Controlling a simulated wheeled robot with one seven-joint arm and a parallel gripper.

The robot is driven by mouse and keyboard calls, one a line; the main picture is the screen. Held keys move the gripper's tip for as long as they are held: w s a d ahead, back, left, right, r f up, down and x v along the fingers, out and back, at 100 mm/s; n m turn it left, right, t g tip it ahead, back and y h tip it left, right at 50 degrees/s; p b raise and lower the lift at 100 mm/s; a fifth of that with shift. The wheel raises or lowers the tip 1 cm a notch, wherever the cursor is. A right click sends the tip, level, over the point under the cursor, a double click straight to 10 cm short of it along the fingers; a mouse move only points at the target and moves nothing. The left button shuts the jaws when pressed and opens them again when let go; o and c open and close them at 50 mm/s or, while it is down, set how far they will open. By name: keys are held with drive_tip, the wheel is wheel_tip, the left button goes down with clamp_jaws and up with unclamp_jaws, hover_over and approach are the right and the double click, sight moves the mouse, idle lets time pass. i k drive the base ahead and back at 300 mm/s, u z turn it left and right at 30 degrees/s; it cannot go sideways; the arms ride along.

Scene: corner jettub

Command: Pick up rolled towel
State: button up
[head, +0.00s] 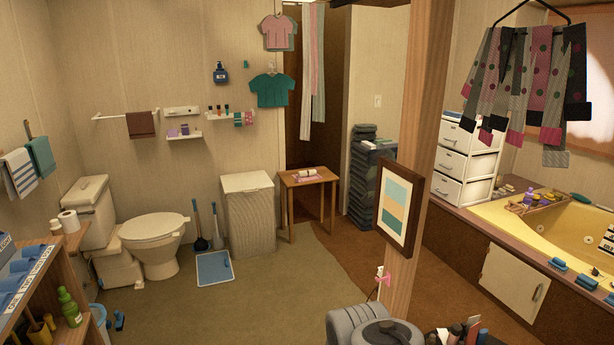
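A small pale roll (307,174), which looks like a rolled towel, lies on a pinkish cloth or mat on the small wooden table (319,181) against the back wall. It is too small to tell its exact make. Blue rounded items that may also be rolled cloths (38,258) lie on the wooden shelf at the left edge. My gripper is not in view, so its state and anything in it are hidden.
A wicker hamper (248,215) stands left of the table, and a dark stacked unit (371,190) stands right of it. A wooden post (409,150) with a framed picture (399,207) rises right of centre. Open floor (260,290) lies before the table.

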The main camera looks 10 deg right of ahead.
sight(310, 173)
drive_tip(key=i, duration=4.35)
drive_tip(key=u, duration=3.75)
drive_tip(key=k, duration=2.9)
drive_tip(key=z, duration=1.4)
